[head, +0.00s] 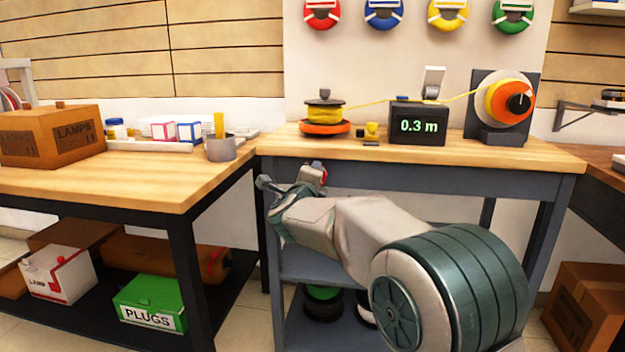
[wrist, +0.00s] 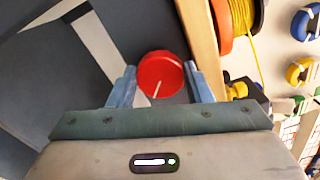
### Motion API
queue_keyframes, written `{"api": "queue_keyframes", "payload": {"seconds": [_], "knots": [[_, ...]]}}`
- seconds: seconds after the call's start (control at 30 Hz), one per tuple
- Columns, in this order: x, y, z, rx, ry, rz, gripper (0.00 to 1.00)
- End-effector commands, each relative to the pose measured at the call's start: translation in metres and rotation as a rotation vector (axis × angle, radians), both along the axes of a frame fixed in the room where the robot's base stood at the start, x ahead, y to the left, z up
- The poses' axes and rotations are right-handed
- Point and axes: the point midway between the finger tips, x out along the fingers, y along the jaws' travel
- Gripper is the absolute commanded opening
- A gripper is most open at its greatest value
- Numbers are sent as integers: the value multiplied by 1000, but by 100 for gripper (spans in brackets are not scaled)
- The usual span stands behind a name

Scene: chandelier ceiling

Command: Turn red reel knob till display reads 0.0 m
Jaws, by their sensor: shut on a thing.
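The red reel knob (wrist: 162,75) is round with a white line on its face, on the front of the grey bench. In the wrist view my gripper (wrist: 161,82) has one finger on each side of the knob and is shut on it. In the head view my gripper (head: 293,181) is at the bench's front edge, and a bit of the red knob (head: 319,172) shows beside it. The display (head: 418,125) on the bench reads 0.3 m in green. A yellow line runs from the reel (head: 325,112) on the orange base past the display to the orange and yellow spool (head: 510,101).
A yellow piece (head: 372,130) lies between reel and display. The left table holds a LAMPS box (head: 52,136) and a grey cup (head: 221,148). Coloured reels hang on the wall above. Boxes stand on the shelf below the left table.

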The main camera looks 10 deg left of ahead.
Motion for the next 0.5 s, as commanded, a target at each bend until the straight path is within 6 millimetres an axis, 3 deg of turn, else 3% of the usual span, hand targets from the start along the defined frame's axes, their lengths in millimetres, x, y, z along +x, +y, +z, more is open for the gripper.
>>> {"api": "queue_keyframes", "payload": {"seconds": [0.1, 0.13, 0.2, 0.5], "knots": [[0, 1, 0, 0, 0, 2, 23], [0, 1, 0, -1, 0, 2, 51], [0, 1, 0, -1, 0, 2, 67], [-1, 0, 0, -1, 0, 0, 67]]}}
